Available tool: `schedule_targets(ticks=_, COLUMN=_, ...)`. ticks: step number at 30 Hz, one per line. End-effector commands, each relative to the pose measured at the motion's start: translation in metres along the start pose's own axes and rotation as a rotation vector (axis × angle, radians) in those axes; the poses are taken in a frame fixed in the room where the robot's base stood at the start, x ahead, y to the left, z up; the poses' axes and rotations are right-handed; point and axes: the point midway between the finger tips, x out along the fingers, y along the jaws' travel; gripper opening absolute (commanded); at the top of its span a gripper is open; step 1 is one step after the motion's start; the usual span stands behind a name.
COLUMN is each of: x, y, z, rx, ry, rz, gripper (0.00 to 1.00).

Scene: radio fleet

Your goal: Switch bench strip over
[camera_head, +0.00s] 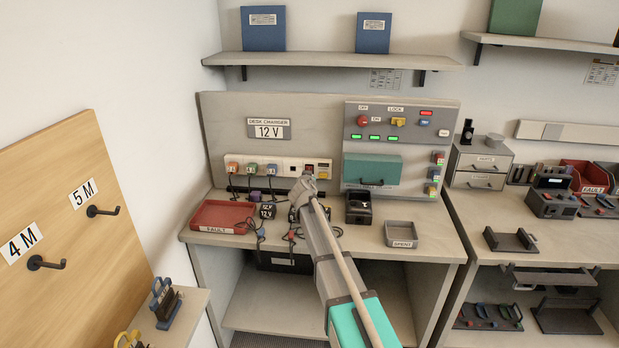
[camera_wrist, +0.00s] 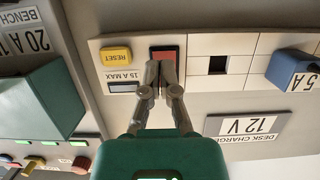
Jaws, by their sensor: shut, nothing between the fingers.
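The bench power strip (camera_head: 278,167) is a pale bar on the back panel, with several plugs at its left. In the wrist view, which looks upside down, the strip (camera_wrist: 238,62) shows a red rocker switch (camera_wrist: 168,51). A yellow RESET button (camera_wrist: 116,54) and a small 15 A MAX window (camera_wrist: 124,88) sit beside the switch. My gripper (camera_wrist: 164,68) is shut and empty, its fingertips over the switch's edge and hiding part of it. I cannot tell whether they touch it. In the head view my gripper (camera_head: 304,182) is in front of the strip's right part.
A blue 5 A plug (camera_wrist: 290,70) sits beside an empty socket (camera_wrist: 217,65). A green-covered box (camera_head: 372,168) juts out right of the strip. A red tray (camera_head: 222,216), a black charger (camera_head: 358,208) and a grey tray (camera_head: 402,235) stand on the bench, with cables between.

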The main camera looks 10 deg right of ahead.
Motion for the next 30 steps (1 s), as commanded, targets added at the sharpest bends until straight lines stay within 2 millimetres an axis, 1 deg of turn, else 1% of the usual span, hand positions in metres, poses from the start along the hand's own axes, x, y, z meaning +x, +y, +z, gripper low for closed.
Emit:
schedule_targets(ticks=1, x=-0.007, y=0.001, z=0.002, rx=0.0, ry=0.0, rz=0.0, gripper=0.0)
schedule_targets(ticks=5, x=-0.021, y=-0.001, z=0.005, rx=0.0, ry=0.0, rz=0.0, gripper=0.0)
schedule_targets(ticks=6, x=-0.029, y=-0.001, z=0.007, rx=-0.001, ry=0.0, rz=-0.001, gripper=0.0)
schedule_targets(ticks=12, x=-0.064, y=-0.002, z=0.016, rx=-0.001, ry=0.001, rz=-0.003, gripper=0.0)
schedule_targets(ticks=18, x=-0.093, y=-0.002, z=0.023, rx=-0.001, ry=0.0, rz=-0.002, gripper=0.0)
schedule_targets(ticks=24, x=-0.11, y=-0.002, z=0.027, rx=-0.001, ry=0.0, rz=-0.002, gripper=0.0)
schedule_targets(ticks=30, x=-0.114, y=-0.002, z=0.028, rx=-0.001, ry=0.001, rz=-0.001, gripper=0.0)
